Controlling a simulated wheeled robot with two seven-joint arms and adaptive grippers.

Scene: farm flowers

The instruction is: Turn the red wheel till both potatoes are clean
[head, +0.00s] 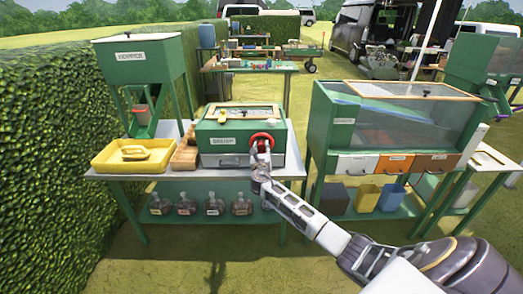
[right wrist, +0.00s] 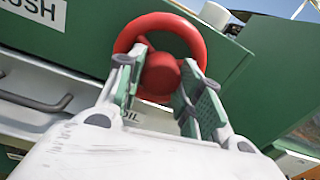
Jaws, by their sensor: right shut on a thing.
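The red wheel (head: 262,143) sits on the front right of the green box labelled BRUSH (head: 222,132). It also shows in the right wrist view (right wrist: 163,22), with a round red hub in its middle. My right gripper (head: 260,158) is at the wheel from the front. In the right wrist view the gripper's fingers (right wrist: 160,80) stand on either side of the hub, shut on the wheel. I cannot make out any potatoes; the inside of the box is hidden. My left gripper is not in view.
A yellow tray (head: 108,163) stands at the table's left, beside a wooden piece (head: 186,150). Several jars (head: 213,206) stand on the shelf below. A green cabinet (head: 319,112) with a clear front stands close on the right. A hedge (head: 45,140) borders the left.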

